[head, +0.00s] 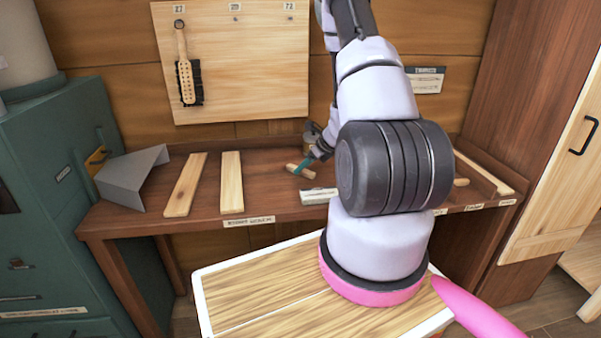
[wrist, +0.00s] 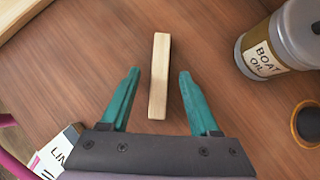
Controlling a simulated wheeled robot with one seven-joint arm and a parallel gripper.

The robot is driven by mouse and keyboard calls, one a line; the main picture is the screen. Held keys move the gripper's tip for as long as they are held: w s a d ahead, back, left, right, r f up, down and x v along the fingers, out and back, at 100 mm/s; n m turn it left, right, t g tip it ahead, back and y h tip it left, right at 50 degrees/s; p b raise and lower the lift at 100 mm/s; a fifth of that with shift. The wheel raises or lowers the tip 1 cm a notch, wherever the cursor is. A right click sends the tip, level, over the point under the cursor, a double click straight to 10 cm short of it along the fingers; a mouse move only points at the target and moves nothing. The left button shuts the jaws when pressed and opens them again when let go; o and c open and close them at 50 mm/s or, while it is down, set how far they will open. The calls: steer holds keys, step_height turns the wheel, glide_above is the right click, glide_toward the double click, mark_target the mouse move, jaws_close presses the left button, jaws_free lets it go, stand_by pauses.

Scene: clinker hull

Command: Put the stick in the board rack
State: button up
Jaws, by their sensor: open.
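The stick, a short pale wooden bar, lies on the brown bench top. In the wrist view the stick (wrist: 159,75) is between the two teal fingertips of my gripper (wrist: 159,72), with a gap on each side. In the head view the stick (head: 300,171) shows beside the fingers of my gripper (head: 308,164). The gripper is open, just above or around the stick; its exact height is unclear. I cannot tell for sure which thing is the board rack. Two pale planks (head: 185,185) (head: 232,182) lie apart at the bench's left, above a front label (head: 248,221).
A grey can marked BOAT OIL (wrist: 268,48) stands right of the gripper, near a dark round thing (wrist: 309,124). A white labelled box (wrist: 58,152) is near the left finger. A bent grey sheet (head: 130,180) is at the bench's left end. My arm hides the bench's middle right.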

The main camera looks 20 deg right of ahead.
steer(key=shift+w+a+f, duration=0.2)
steer(key=shift+w+f, duration=0.15)
steer(key=shift+f, duration=0.1)
jaws_close()
